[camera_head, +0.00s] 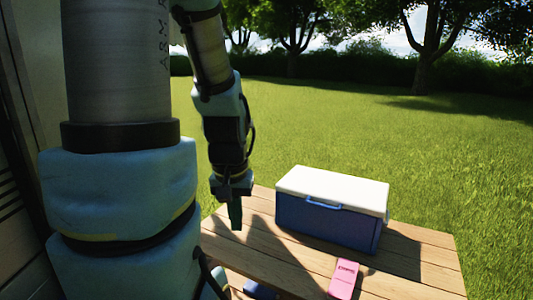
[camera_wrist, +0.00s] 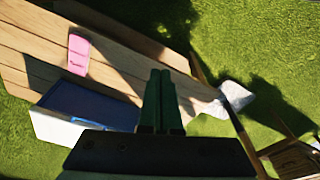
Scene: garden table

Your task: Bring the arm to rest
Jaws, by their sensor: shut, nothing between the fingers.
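My gripper (camera_head: 235,214) hangs pointing down above the left part of the wooden table (camera_head: 420,242) in the head view. It is left of the blue cooler and apart from it. In the wrist view the two green fingers of my gripper (camera_wrist: 160,76) lie side by side, shut, with nothing held. My arm comes down from the top of the head view, and its large links hide much of the left side.
A blue cooler (camera_head: 325,222) with a white lid (camera_head: 332,188) stands on the table; it also shows in the wrist view (camera_wrist: 92,104). A pink object (camera_head: 343,279) lies in front of it. A dark blue item (camera_head: 259,290) is partly cut off at the bottom edge. Grass surrounds the table.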

